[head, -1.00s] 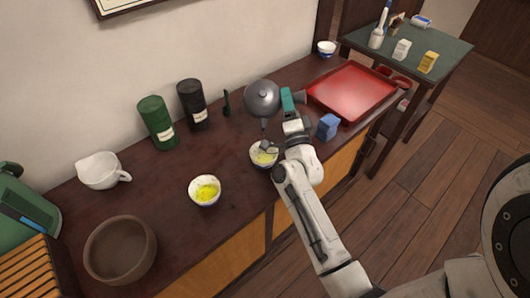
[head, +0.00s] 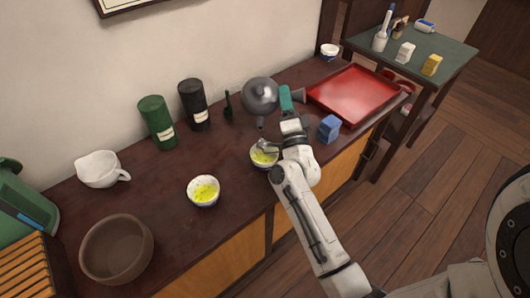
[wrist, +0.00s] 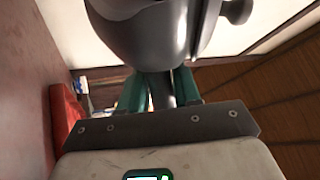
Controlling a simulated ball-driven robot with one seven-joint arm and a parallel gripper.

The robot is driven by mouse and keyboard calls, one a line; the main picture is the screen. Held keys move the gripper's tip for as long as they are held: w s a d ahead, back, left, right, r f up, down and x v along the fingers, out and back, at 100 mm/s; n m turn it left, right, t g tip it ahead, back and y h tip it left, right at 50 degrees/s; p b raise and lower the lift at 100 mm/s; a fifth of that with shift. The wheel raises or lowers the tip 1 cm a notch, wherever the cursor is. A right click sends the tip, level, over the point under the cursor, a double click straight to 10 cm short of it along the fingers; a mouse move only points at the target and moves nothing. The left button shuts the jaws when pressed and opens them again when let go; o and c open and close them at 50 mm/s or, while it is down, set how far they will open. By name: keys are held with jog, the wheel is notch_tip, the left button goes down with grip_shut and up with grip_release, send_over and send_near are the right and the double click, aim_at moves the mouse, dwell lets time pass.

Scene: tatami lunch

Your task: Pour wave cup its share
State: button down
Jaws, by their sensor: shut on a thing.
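My gripper (head: 286,101) has green fingers and is shut on the side handle of a grey teapot (head: 260,93). In the wrist view the handle (wrist: 160,90) shows between the fingers and the round pot body (wrist: 150,25) is above. The pot is held above the counter, its spout pointing down toward the front. Below the spout stands a white cup (head: 256,162) with yellow-green content, partly hidden by my arm. Another white cup (head: 205,202) with blue marks and yellow-green content stands to its left. I cannot tell which cup bears a wave pattern.
A blue block (head: 329,128) and a red tray (head: 352,92) lie right of my gripper. Green (head: 157,122) and black canisters (head: 193,104) stand behind. A white spouted jug (head: 98,169) and brown bowl (head: 117,249) are left. A small white bowl (head: 329,50) is far back.

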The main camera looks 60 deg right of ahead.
jog(key=shift+r+t+b, duration=0.35)
jog(key=shift+t+b, duration=0.05)
jog(key=shift+b, duration=0.05)
jog(key=shift+s+d+r, duration=0.1)
jog(key=shift+d, duration=0.1)
jog(key=shift+s+d+r+h+b, duration=0.1)
jog(key=shift+s+r+h+b, duration=0.25)
jog(key=shift+b, duration=0.25)
dwell(0.4)
